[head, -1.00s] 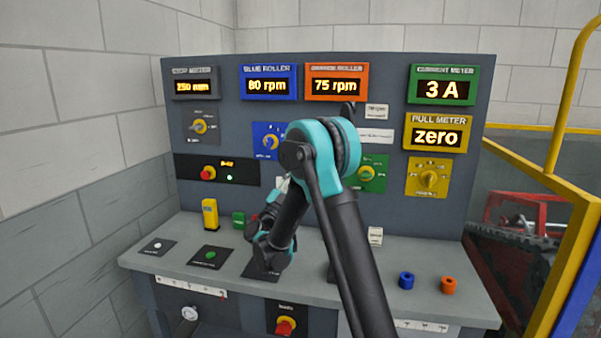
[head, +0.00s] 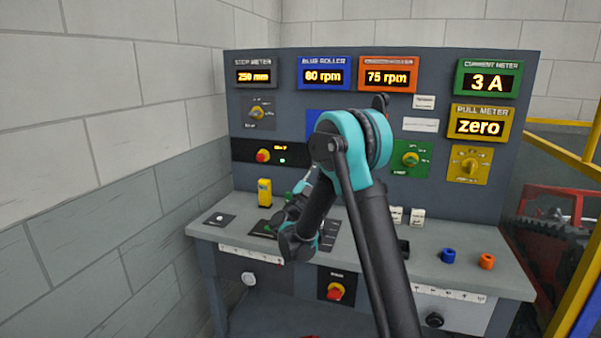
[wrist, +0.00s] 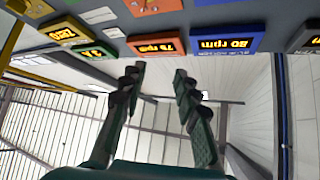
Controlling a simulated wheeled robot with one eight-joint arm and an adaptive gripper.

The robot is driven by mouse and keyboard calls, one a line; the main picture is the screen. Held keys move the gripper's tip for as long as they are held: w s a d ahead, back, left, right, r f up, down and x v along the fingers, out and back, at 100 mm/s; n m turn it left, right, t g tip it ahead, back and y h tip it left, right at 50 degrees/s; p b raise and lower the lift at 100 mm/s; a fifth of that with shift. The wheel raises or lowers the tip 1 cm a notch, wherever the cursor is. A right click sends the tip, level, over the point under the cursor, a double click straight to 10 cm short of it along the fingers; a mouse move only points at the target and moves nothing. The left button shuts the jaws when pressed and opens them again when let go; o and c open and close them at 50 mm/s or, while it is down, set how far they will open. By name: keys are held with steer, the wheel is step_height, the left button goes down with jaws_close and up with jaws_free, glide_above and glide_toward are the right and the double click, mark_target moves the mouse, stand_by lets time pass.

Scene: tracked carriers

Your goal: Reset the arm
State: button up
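My arm rises through the middle of the head view, with its teal elbow in front of the panel and its forearm folded down over the bench. The wrist picture is upside down and shows the panel meters, including the orange roller meter (wrist: 156,46) and blue roller meter (wrist: 227,41), beyond the fingertips.
The control panel (head: 290,115) stands behind the grey bench (head: 215,232). A yellow railing (head: 560,150) and red tracked machine (head: 560,205) are at right. A block wall is at left.

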step_height(320, 180, up, 3)
steer(key=w+a+n+t+y, duration=0.2)
steer(key=n+t+y, duration=0.4)
steer(key=n+y, duration=0.6)
steer(key=s+d+f+n+g+y, duration=0.2)
steer(key=s+f+n+g+y, duration=0.6)
steer(key=s+f+g, duration=0.65)
steer(key=s+d+f+m+g+h, duration=0.1)
steer(key=s+d+f+g, duration=0.1)
steer(key=s+d+f, duration=0.3)
steer(key=s+d+f+m+g+h, duration=0.1)
steer(key=s+d+f, duration=0.4)
steer(key=s+f, duration=0.8)
steer(key=s+m+g, duration=0.1)
steer(key=s+g, duration=0.1)
steer(key=s, duration=0.3)
steer(key=shift+f+g, duration=0.3)
steer(key=shift+g, duration=0.05)
